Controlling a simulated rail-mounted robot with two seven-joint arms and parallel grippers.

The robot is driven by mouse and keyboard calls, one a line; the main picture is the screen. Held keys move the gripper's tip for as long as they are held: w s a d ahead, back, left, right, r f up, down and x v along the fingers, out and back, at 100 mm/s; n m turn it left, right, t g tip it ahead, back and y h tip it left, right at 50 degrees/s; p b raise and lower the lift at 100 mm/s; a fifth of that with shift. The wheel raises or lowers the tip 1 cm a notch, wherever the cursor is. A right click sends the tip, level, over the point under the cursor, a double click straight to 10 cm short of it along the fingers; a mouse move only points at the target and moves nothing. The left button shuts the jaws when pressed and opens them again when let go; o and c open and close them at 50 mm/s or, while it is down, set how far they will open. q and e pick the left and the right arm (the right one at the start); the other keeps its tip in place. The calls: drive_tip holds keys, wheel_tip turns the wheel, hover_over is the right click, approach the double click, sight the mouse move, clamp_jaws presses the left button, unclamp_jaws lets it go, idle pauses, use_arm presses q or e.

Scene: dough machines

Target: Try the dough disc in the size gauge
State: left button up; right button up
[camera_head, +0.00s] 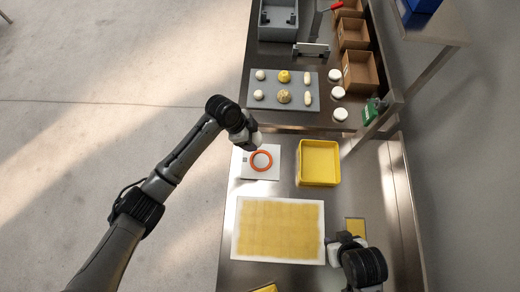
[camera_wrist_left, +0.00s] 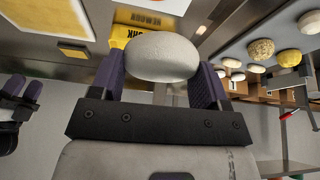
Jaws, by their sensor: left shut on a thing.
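A white dough disc (camera_wrist_left: 162,58) is held between the purple fingers of my left gripper (camera_wrist_left: 165,80). In the head view, my left gripper (camera_head: 252,142) is over the far edge of the size gauge, with a little of the disc (camera_head: 257,138) showing at its tip.
A yellow bin (camera_head: 318,163) stands right of the gauge. A white-bordered yellow mat (camera_head: 280,229) lies in front. Behind are a grey tray (camera_head: 267,104) with several dough pieces, white discs (camera_head: 338,93) and brown boxes (camera_head: 359,71). Bare steel lies between gauge and bin.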

use_arm(q)
drive_tip(key=s+d+f+m+g, duration=0.1)
drive_tip(key=d+f+m, duration=0.2)
drive_tip(key=f, duration=0.2)
drive_tip(key=shift+s+f+b, duration=0.3)
drive_tip(key=shift+f+b, duration=0.05)
drive_tip(key=shift+b, duration=0.05)
drive_tip(key=shift+r, duration=0.1)
drive_tip(key=shift+f+b, duration=1.4)
drive_tip(key=shift+f, duration=1)
drive_tip(key=shift+f+b, duration=0.8)
drive_tip(key=shift+f, duration=0.3)
drive_tip(key=shift+p, duration=0.3)
drive_tip(key=shift+f, duration=0.15)
